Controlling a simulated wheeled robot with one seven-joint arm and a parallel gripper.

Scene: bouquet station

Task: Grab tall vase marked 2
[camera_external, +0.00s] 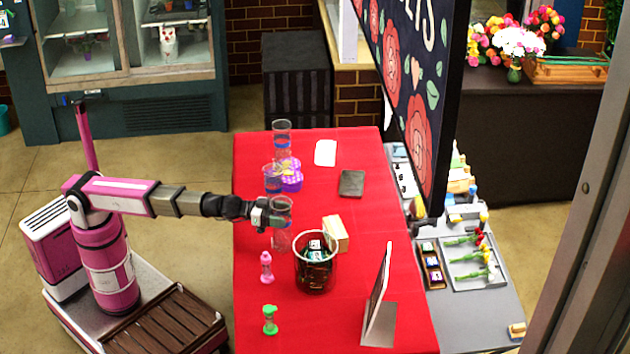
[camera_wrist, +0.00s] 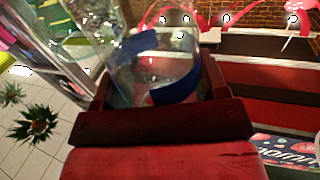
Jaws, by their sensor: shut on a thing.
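A tall clear glass vase (camera_external: 282,238) stands upright near the left edge of the red table. My gripper (camera_external: 268,214) comes from the left and is shut on its upper part. In the wrist view, my gripper (camera_wrist: 158,92) has its dark fingers on either side of the clear vase (camera_wrist: 165,68), which carries a blue band. I cannot read a number on it, nor tell whether its base touches the cloth.
The red table (camera_external: 345,265) holds a dark glass container (camera_external: 316,275), a wooden block (camera_external: 336,233), a pink bottle (camera_external: 266,266), a green item (camera_external: 270,320) and a sign stand (camera_external: 380,305). A short blue-tinted glass (camera_external: 272,180) and purple item (camera_external: 292,182) stand farther back.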

